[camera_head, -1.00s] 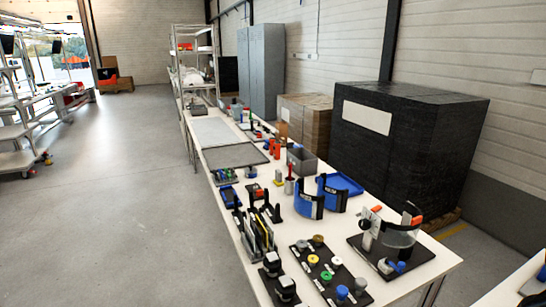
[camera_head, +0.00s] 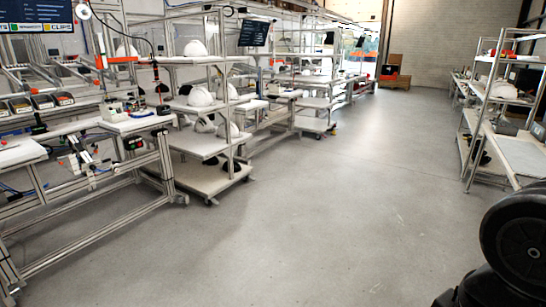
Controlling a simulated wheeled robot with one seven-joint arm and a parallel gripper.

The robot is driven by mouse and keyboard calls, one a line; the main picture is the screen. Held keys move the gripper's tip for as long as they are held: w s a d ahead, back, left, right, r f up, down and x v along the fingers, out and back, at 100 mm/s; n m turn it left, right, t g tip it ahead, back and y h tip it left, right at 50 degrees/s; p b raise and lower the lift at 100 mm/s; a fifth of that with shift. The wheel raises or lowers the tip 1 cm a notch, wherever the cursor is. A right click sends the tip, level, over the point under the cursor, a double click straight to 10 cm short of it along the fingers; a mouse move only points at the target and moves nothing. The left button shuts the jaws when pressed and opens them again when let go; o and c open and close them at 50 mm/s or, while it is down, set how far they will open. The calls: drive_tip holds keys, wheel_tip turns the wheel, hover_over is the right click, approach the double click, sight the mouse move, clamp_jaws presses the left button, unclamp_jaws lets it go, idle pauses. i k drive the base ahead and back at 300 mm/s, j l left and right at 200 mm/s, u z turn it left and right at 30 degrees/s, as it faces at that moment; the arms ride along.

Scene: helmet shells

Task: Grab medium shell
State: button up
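Several white helmet shells stand on a wheeled shelf rack (camera_head: 215,143) left of centre. One shell (camera_head: 195,48) is on its top shelf, another shell (camera_head: 200,97) on the middle level, and a further shell (camera_head: 228,130) lower down. More white shells show farther back and at the left workstation. A pale shell-like shape (camera_head: 503,90) sits on the shelf at the right. I cannot tell which shell is the medium one. My gripper is not in view; a black rounded part of my arm fills the lower right corner.
A metal-framed workstation (camera_head: 100,180) with bins and a screen stands at the left. A shelf unit (camera_head: 485,90) and a table (camera_head: 525,158) line the right side. Cardboard boxes (camera_head: 394,80) stand at the far end. The grey floor (camera_head: 330,200) between is clear.

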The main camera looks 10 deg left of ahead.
sight(199, 97)
drive_tip(key=i+j+u, duration=0.15)
drive_tip(key=u, duration=0.3)
drive_tip(key=i+j+u, duration=0.2)
drive_tip(key=u, duration=0.3)
drive_tip(key=i+l+u, duration=0.15)
drive_tip(key=i, duration=2.45)
drive_tip(key=i+j+z, duration=0.1)
drive_tip(key=i, duration=0.4)
drive_tip(key=i+j+z, duration=0.15)
drive_tip(key=i, duration=0.3)
drive_tip(key=i+j+z, duration=0.1)
drive_tip(key=i+j, duration=0.25)
drive_tip(key=i+z, duration=0.15)
drive_tip(key=i, duration=0.35)
drive_tip(key=i+j+z, duration=0.2)
drive_tip(key=i, duration=0.25)
drive_tip(key=i+j+z, duration=0.15)
drive_tip(key=i, duration=0.3)
drive_tip(key=i+j+z, duration=0.15)
drive_tip(key=i, duration=0.3)
drive_tip(key=i+j+z, duration=0.2)
drive_tip(key=i+j, duration=0.15)
drive_tip(key=i, duration=0.1)
